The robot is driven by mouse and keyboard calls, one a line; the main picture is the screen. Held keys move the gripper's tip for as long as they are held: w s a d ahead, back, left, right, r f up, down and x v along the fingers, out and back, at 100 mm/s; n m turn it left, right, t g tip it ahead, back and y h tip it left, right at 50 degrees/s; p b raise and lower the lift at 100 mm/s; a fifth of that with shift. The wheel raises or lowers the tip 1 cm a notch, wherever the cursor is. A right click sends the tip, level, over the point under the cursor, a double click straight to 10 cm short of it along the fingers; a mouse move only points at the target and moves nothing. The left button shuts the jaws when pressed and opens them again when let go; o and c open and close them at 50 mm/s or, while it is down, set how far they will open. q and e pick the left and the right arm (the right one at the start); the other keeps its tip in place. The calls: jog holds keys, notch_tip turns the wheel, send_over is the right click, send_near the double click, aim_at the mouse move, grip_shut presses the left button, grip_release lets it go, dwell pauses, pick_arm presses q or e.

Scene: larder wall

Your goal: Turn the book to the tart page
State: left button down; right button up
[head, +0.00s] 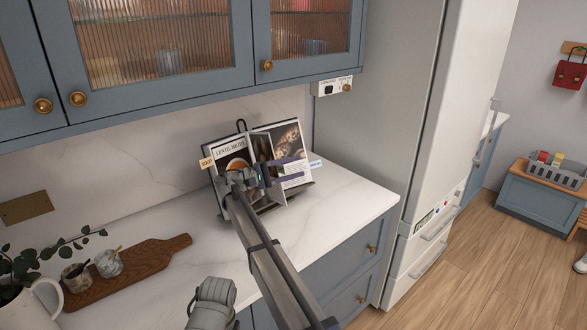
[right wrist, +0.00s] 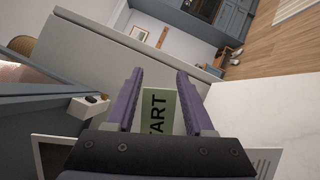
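The book (head: 228,152) stands open on a dark stand on the counter, leaning back. Its left page reads LENTIL BROTH with a soup picture; its right page (head: 287,138) shows a picture of baked food. In the right wrist view a pale green TART tab (right wrist: 160,112) shows between the open fingers; contact cannot be told. My arm hides the lower middle of the book.
A wooden board (head: 140,268) with two small jars and a white jug (head: 28,305) with leaves stand at the left of the counter. Glass-door cabinets (head: 150,50) hang above. A tall fridge (head: 385,130) stands at the right. The counter right of the book (head: 350,195) is clear.

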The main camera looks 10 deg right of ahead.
aim_at(272, 168)
jog(key=shift+o, duration=0.8)
jog(key=shift+a, duration=0.15)
pick_arm(q)
jog(key=shift+f+b, duration=0.75)
pick_arm(e)
jog(key=shift+w+a+f, duration=0.1)
jog(key=shift+a+f, duration=0.15)
jog(key=shift+a, duration=1)
jog(key=shift+w+a+f, duration=0.1)
jog(key=shift+a+f, duration=0.1)
jog(key=shift+a, duration=1)
jog(key=shift+w+a+f, duration=0.1)
jog(key=shift+a+f, duration=0.15)
jog(key=shift+a, duration=1)
pick_arm(q)
jog(key=shift+a, duration=0.1)
pick_arm(e)
jog(key=shift+w, duration=0.1)
